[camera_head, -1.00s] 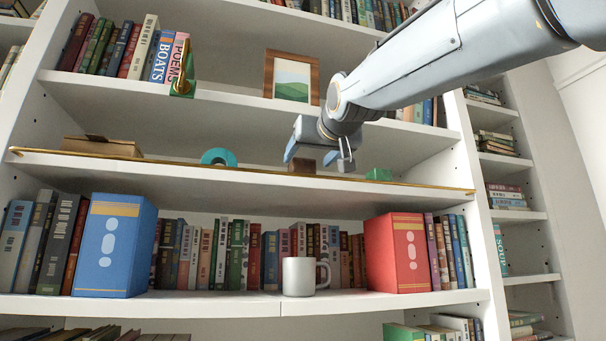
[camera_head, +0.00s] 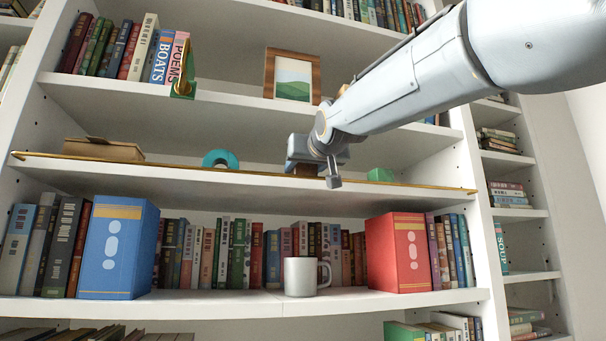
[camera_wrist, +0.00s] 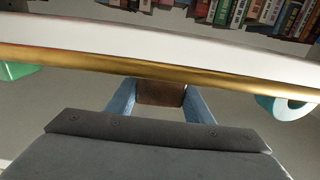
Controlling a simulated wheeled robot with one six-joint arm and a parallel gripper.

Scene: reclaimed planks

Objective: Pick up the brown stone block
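The brown stone block (camera_head: 306,171) sits on the middle shelf, behind the brass rail. It is mostly hidden by my gripper in the head view. In the wrist view the brown block (camera_wrist: 161,93) shows between my two blue-grey fingers, just past the rail. My gripper (camera_head: 303,165) reaches over the shelf's front edge, at the block. The fingers of my gripper (camera_wrist: 160,100) look spread, one on each side of the block. I cannot tell whether either touches it.
The brass rail (camera_head: 200,170) runs along the shelf's front edge, close under my gripper. A teal ring (camera_head: 220,159) stands left of the block and a green block (camera_head: 380,175) lies right. A white mug (camera_head: 301,277) and books stand on the shelf below.

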